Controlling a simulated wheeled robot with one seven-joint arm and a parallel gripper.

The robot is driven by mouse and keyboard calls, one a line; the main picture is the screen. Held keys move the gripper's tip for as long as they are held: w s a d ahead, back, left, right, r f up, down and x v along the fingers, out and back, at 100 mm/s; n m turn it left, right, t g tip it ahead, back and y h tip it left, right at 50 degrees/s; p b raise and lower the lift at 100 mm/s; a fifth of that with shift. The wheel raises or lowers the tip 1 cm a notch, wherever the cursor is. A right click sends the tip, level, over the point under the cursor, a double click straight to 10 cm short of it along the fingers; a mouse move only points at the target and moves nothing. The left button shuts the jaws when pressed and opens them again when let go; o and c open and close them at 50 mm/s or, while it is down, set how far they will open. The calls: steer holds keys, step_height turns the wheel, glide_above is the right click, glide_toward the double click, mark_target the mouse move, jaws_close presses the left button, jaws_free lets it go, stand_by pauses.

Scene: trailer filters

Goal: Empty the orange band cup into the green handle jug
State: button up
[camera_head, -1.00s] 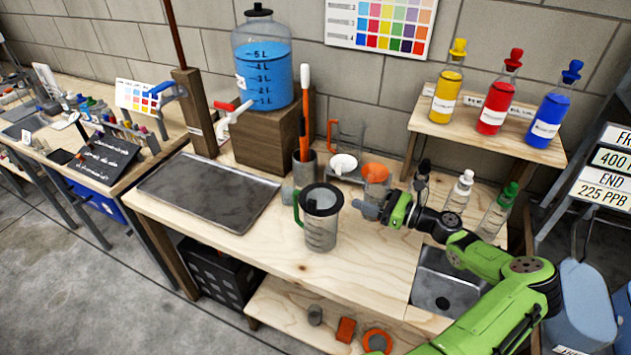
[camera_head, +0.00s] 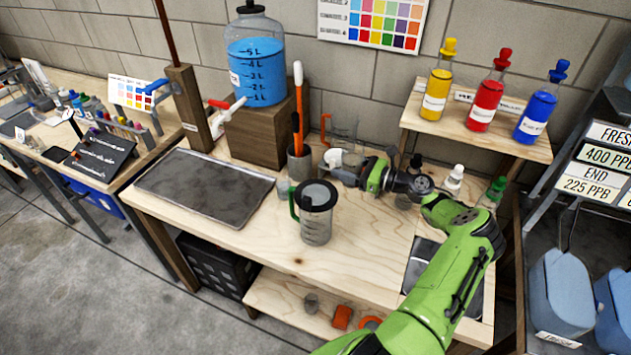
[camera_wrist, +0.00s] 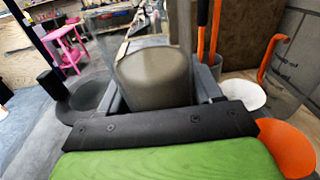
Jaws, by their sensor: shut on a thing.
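My gripper (camera_head: 342,175) is shut on a clear, greyish cup (camera_wrist: 153,78), seen close up in the wrist view between the two fingers. No orange band can be made out on it, and in the head view the cup is hard to separate from the gripper and the things behind. The green handle jug (camera_head: 317,225) stands upright on the bench, in front of and to the left of my gripper. It is clear with a dark rim, and its green handle is on its left side. My gripper is apart from the jug.
An orange-handled jug (camera_head: 343,130), a white bowl-like piece (camera_wrist: 243,93) and an orange one (camera_wrist: 287,146) are close to my gripper.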

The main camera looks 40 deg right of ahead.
mark_target(344, 159)
steer(key=shift+a+r+n+p, duration=0.25)
steer(key=shift+n+p, duration=0.25)
steer(key=shift+n, duration=0.1)
steer(key=shift+a+r+n+g+h+p, duration=0.3)
steer(key=shift+r+n+g+h+p, duration=0.25)
steer(key=shift+r+n+p, duration=0.3)
steer(key=shift+a+f+n+g+h, duration=0.3)
steer(key=shift+n+g+h, duration=0.05)
steer(key=shift+n, duration=0.2)
steer(key=shift+a+r+n+h+b, duration=0.3)
steer(key=shift+a+r+n+h, duration=0.1)
steer(key=shift+r+n, duration=0.15)
steer(key=shift+d+r+n+g+h+b, duration=0.1)
steer(key=shift+n+g+h+b, duration=0.4)
steer(key=shift+b, duration=0.7)
steer(key=shift+d+f+n+h+b, duration=0.2)
steer(key=shift+n+h+b, duration=0.35)
steer(key=shift+b, duration=1.2)
steer(key=shift+d+f+n+h+b, duration=0.2)
steer(key=shift+n+h+b, duration=0.3)
steer(key=shift+b, duration=1.25)
steer(key=shift+r+n+g+h+b, duration=0.3)
steer(key=shift+r+n+b, duration=0.3)
steer(key=shift+b, duration=0.85)
steer(key=shift+a+r, duration=0.1)
